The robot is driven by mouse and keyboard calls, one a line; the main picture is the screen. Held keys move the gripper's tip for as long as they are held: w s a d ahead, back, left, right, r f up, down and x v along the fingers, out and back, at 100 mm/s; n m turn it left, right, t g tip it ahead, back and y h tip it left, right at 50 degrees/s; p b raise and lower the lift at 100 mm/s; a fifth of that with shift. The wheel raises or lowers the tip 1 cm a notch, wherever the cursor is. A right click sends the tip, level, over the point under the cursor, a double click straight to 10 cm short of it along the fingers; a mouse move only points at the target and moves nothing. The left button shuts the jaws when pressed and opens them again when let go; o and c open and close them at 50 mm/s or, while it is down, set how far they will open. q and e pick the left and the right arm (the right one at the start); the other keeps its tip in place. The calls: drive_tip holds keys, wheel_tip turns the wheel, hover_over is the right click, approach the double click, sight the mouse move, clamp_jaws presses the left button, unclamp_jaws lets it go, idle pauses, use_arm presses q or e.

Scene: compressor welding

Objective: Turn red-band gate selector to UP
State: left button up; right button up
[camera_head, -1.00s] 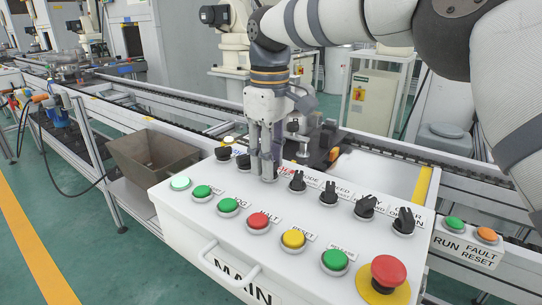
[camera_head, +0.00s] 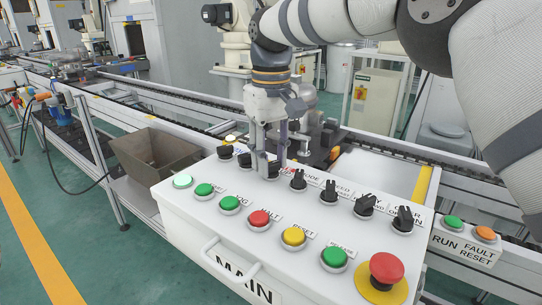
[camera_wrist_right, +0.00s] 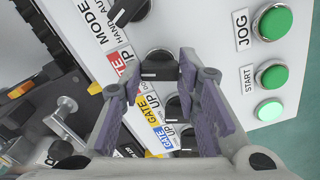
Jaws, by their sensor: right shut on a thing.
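The red-band gate selector (camera_wrist_right: 160,70) is a black knob on a round grey base, beside a label with a red GATE band (camera_wrist_right: 121,62). In the wrist view its handle lies roughly across the picture, between the fingertips. My right gripper (camera_head: 270,168) points down at the back row of the white MAIN panel (camera_head: 200,218) and is shut on this selector. Its purple-padded fingers (camera_wrist_right: 160,75) show on both sides of the knob. My left gripper is out of view.
Yellow-band (camera_wrist_right: 174,107) and blue-band (camera_wrist_right: 188,135) selectors stand close beside the held one. The MODE selector (camera_head: 298,180) is on the other side. Several push buttons line the front, with a red emergency stop (camera_head: 386,268) at the right.

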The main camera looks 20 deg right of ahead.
sight(271, 163)
drive_tip(key=shift+f, duration=0.15)
drive_tip(key=o, duration=1.2)
drive_tip(key=shift+c, duration=0.2)
wheel_tip(271, 163, up, 8)
drive_tip(key=shift+f, duration=0.2)
